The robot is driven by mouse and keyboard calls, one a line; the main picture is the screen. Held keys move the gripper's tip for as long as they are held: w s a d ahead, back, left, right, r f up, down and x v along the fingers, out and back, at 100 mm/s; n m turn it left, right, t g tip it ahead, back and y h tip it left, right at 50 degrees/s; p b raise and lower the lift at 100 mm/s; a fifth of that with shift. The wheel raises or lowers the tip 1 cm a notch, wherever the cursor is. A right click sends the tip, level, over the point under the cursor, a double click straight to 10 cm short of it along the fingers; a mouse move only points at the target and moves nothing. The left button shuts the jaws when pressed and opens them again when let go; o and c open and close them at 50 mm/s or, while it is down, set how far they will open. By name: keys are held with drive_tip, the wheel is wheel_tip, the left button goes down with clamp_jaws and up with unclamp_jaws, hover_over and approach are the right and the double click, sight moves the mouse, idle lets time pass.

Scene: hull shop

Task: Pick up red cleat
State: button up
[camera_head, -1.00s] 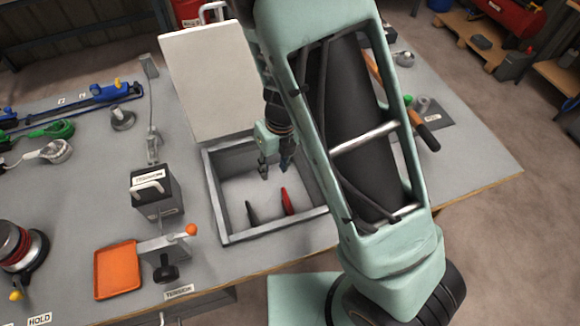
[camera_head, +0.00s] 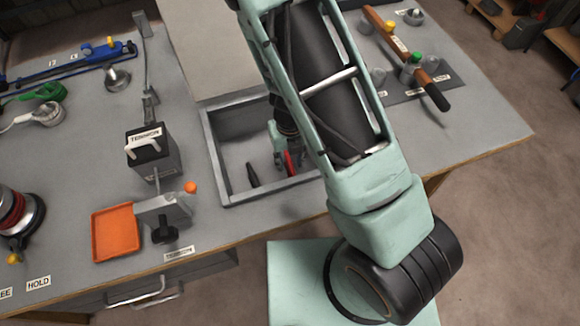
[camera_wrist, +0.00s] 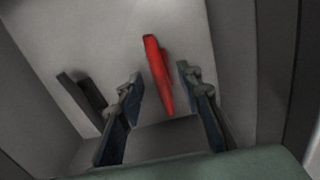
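The red cleat (camera_wrist: 157,72) lies in the open grey bin (camera_head: 214,150) set in the bench, seen between my fingers in the wrist view. It also shows in the head view (camera_head: 289,163), partly behind my gripper. My gripper (camera_wrist: 158,85) is open, reaching down into the bin with one finger on each side of the cleat. A gap shows between the cleat and each finger. The cleat's near end tapers towards my palm. A dark cleat (camera_wrist: 84,98) lies to the left of my left finger; it also shows in the head view (camera_head: 253,174).
The bin's walls stand close around my gripper. The raised pale lid (camera_head: 205,50) stands behind the bin. Left of it are the tension box (camera_head: 153,155) and an orange tray (camera_head: 116,232). A rack with a wooden-handled tool (camera_head: 433,92) lies to the right.

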drive_tip(key=shift+f, duration=0.75)
drive_tip(key=shift+c, duration=0.7)
clamp_jaws()
drive_tip(key=shift+r, duration=0.1)
